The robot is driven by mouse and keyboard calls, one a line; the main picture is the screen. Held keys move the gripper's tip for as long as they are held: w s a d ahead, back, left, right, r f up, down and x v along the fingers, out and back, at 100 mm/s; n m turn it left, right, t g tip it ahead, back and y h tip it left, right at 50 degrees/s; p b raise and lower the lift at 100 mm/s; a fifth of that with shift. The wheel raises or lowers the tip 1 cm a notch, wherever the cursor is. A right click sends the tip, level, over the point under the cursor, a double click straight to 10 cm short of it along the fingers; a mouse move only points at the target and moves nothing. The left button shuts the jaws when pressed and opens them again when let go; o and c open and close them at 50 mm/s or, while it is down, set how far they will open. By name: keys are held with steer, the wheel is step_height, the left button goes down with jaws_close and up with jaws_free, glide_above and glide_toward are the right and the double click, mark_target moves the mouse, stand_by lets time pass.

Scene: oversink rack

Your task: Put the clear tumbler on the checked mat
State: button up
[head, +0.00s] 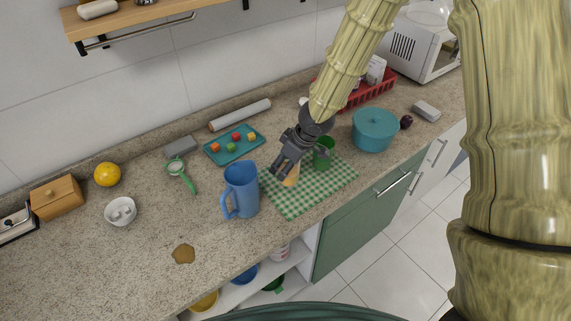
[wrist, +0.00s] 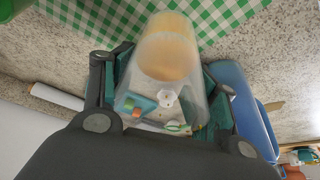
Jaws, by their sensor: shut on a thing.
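The clear tumbler (wrist: 172,75) is between the fingers of my gripper (wrist: 162,95) in the wrist view, with an orange-tan content or base at its far end. My gripper (head: 284,163) is shut on it. In the head view the tumbler (head: 291,178) shows below the fingers, partly hidden by them, over the left part of the checked mat. The green and white checked mat (head: 318,193) lies flat on the counter. It also shows at the top of the wrist view (wrist: 225,18). I cannot tell whether the tumbler touches the mat.
A green cup (head: 324,154) stands on the mat's back part, close right of my gripper. A blue pitcher (head: 241,190) stands just left of the mat. A teal pot (head: 375,130) is to the right. A teal tray with small blocks (head: 235,147) lies behind. The mat's front right is clear.

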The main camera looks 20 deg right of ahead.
steer(key=shift+w, duration=0.45)
steer(key=shift+w+d+f, duration=0.1)
steer(key=shift+w, duration=0.05)
steer(key=shift+f+p, duration=0.4)
steer(key=shift+f, duration=1.35)
steer(key=shift+f, duration=0.1)
steer(key=o, duration=1.2)
steer(key=shift+c, duration=0.2)
steer(key=v, duration=1.2)
steer(key=shift+p, duration=0.4)
